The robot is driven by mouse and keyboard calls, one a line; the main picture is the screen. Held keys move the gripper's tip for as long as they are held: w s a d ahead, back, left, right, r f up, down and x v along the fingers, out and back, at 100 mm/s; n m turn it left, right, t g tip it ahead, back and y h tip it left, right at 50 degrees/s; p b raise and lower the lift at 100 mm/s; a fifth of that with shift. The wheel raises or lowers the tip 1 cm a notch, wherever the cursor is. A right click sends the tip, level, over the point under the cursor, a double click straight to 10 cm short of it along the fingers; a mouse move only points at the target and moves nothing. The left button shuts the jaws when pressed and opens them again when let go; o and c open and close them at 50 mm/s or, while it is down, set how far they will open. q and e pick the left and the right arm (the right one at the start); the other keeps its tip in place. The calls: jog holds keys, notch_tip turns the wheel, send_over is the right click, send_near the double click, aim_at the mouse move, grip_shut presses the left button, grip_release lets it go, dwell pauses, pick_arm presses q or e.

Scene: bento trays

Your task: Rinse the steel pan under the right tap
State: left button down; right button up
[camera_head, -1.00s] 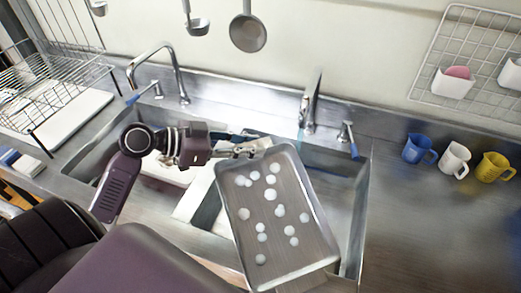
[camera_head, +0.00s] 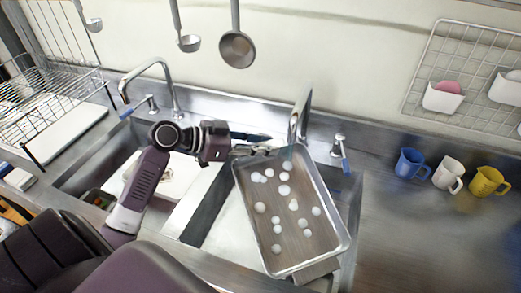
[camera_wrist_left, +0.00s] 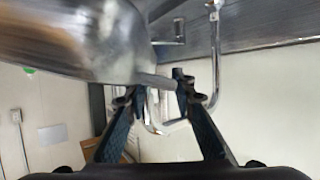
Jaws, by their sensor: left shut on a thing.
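The steel pan (camera_head: 335,206), a shallow rectangular tray with several white blobs on its inner floor, is held over the right basin, slanted in the picture. My left gripper (camera_head: 268,150) is shut on its far left rim. In the left wrist view, the pan (camera_wrist_left: 80,40) fills the upper left and its edge lies between the fingers of the left gripper (camera_wrist_left: 158,88). The right tap (camera_head: 301,112) stands behind the pan, its spout end above the pan's far edge. A faint bluish streak shows below the spout. My right gripper is not in view.
The left tap (camera_head: 150,66) stands behind the left basin, and my left arm crosses that basin. A blue-tipped lever (camera_head: 342,152) is right of the right tap. Blue (camera_head: 410,163), white (camera_head: 448,173) and yellow (camera_head: 487,182) mugs stand at the right. Counter before them is clear.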

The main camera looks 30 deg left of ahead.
pick_arm(q)
jog(key=w+f+b, duration=0.1)
jog(key=w+b, duration=0.1)
jog(key=w, duration=0.6)
jog(key=shift+a+f+b, duration=0.15)
jog(key=shift+a+b, duration=0.15)
jog(key=shift+b, duration=0.1)
dwell(0.4)
jog(key=shift+s+d, duration=0.15)
jog(key=shift+s, duration=1.85)
jog(key=shift+s+d, duration=0.15)
jog(key=shift+s, duration=1.85)
jog(key=shift+p, duration=0.35)
